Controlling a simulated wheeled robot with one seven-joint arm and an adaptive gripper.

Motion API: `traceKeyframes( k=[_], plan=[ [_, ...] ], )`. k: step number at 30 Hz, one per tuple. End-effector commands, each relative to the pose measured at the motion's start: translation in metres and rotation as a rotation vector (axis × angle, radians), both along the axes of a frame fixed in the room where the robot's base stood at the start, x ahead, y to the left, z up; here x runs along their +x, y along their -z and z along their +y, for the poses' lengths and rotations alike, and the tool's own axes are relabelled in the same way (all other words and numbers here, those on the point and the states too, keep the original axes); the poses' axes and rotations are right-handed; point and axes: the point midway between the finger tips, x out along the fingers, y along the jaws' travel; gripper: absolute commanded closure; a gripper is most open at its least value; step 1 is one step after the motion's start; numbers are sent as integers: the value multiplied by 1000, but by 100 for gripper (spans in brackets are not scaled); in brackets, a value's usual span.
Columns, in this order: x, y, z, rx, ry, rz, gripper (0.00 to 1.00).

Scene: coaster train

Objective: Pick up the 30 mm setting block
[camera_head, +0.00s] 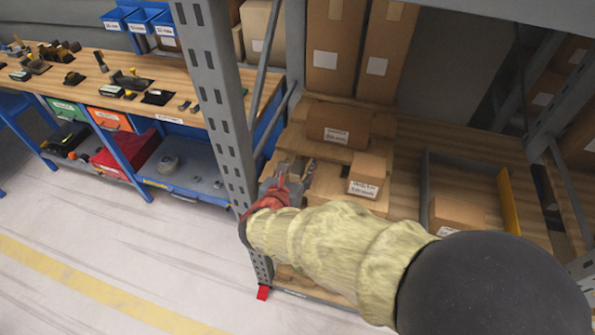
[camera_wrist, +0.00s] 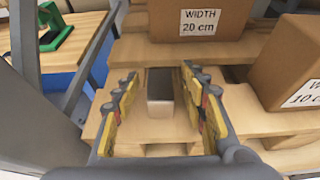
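A small block (camera_wrist: 160,92) with a dark top and a paler front end lies on a wooden step in the wrist view. No size mark on it is readable, so I cannot tell if it is the 30 mm one. My gripper (camera_wrist: 159,76) is open, its yellow-padded fingers on either side of the block with visible gaps. In the head view my gripper (camera_head: 291,172) reaches to the left end of the shelf, beside the rack post. I cannot tell how high the fingertips are above the step.
A box (camera_wrist: 198,18) marked "WIDTH 20 cm" stands behind the block; another labelled box (camera_wrist: 295,62) stands to the right. The grey rack post (camera_head: 215,95) rises close to my gripper's left. A workbench (camera_head: 150,73) with tools and blue bins (camera_head: 140,20) stands farther left.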

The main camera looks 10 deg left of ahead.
Motion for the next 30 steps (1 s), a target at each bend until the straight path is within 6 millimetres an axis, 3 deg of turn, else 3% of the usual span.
traceKeyframes(
  k=[21, 30],
  plan=[
    [0, 0, 0, 1, 0, 0, 100],
    [0, 0, 0, 1, 0, 0, 100]
  ],
)
